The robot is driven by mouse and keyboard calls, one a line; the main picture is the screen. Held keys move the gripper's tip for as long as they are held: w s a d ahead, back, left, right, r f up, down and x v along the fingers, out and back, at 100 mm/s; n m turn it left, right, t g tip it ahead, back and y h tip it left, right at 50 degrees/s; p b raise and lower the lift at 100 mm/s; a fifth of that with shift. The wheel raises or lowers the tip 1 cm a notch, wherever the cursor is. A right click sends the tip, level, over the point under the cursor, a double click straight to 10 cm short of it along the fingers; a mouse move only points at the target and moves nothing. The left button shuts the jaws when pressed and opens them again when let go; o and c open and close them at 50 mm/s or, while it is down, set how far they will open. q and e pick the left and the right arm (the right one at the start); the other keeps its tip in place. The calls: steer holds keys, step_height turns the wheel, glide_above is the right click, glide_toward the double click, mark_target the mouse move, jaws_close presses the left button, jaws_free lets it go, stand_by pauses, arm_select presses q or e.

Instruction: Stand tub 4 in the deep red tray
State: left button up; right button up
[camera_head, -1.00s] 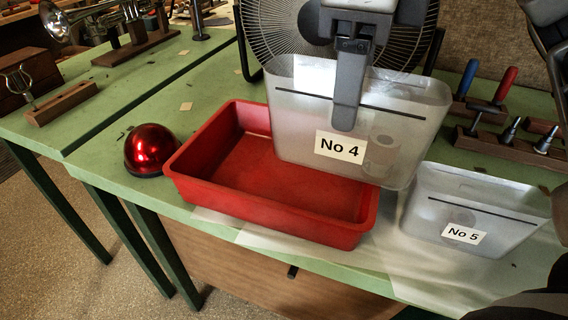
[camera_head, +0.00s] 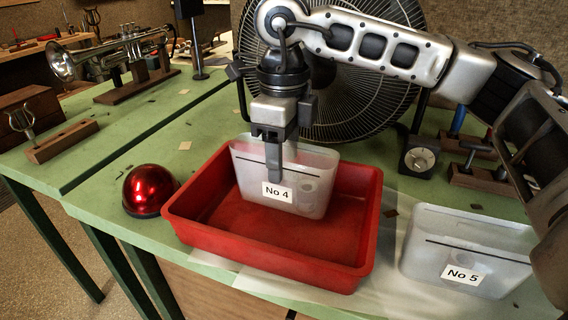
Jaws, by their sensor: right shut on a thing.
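Tub 4 (camera_head: 312,196), a translucent tub with a "No 4" label, is upright inside the deep red tray (camera_head: 350,273), toward its back. I cannot tell whether its base touches the tray floor. My right gripper (camera_head: 274,172) points down and is shut on the tub's near wall, one finger showing in front of it. The tray's front part and right part are empty. My left gripper is not in view.
Tub 5 (camera_head: 470,250) stands right of the tray. A shiny red dome (camera_head: 149,190) sits close to the tray's left side. A large fan (camera_head: 365,100) stands behind. A dial gauge (camera_head: 419,157) and tool racks are at the back right.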

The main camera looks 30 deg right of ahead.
steer(key=shift+f, duration=1.15)
steer(key=shift+f, duration=0.25)
steer(key=o, duration=1.2)
steer(key=shift+r, duration=0.15)
step_height(320, 180, up, 12)
steer(key=shift+r, duration=0.1)
